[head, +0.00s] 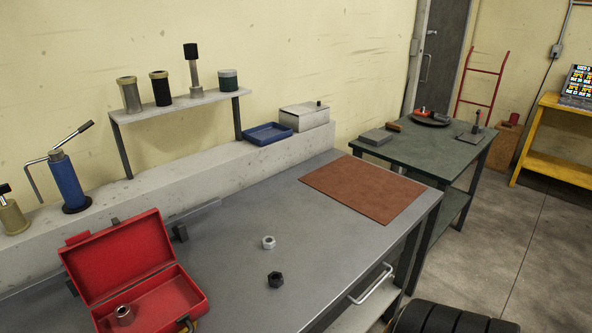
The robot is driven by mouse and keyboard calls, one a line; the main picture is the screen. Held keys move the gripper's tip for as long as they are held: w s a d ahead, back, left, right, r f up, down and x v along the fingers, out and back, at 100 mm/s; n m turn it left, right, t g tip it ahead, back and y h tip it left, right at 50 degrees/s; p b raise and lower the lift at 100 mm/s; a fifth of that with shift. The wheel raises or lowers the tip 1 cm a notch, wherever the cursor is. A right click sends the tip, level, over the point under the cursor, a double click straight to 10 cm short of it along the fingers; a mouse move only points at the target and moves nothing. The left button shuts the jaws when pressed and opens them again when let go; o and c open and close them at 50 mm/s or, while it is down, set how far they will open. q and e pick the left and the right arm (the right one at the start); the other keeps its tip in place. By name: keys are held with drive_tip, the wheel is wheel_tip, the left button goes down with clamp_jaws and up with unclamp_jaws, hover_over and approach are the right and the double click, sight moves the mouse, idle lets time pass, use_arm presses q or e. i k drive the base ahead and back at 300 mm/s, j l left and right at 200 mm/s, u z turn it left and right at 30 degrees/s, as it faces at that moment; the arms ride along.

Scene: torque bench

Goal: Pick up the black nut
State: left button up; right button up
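The black nut (275,280) lies on the grey metal workbench (330,235), right of the open red case. A silver nut (268,242) lies a little behind it, apart from it. Nothing touches or covers the black nut. Neither of my grippers is in the head view.
The open red toolbox (120,248) stands at the bench's left front with a metal socket (124,314) inside. A brown mat (363,190) covers the back right of the bench. A shelf (180,104) with cylinders and a blue tray (267,134) are behind. The bench around the nuts is clear.

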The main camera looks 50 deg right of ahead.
sight(276, 275)
drive_tip(key=z, duration=1.5)
drive_tip(key=u, duration=0.2)
drive_tip(key=i+l+u, duration=0.1)
drive_tip(key=l+u, duration=0.75)
drive_tip(key=l, duration=0.15)
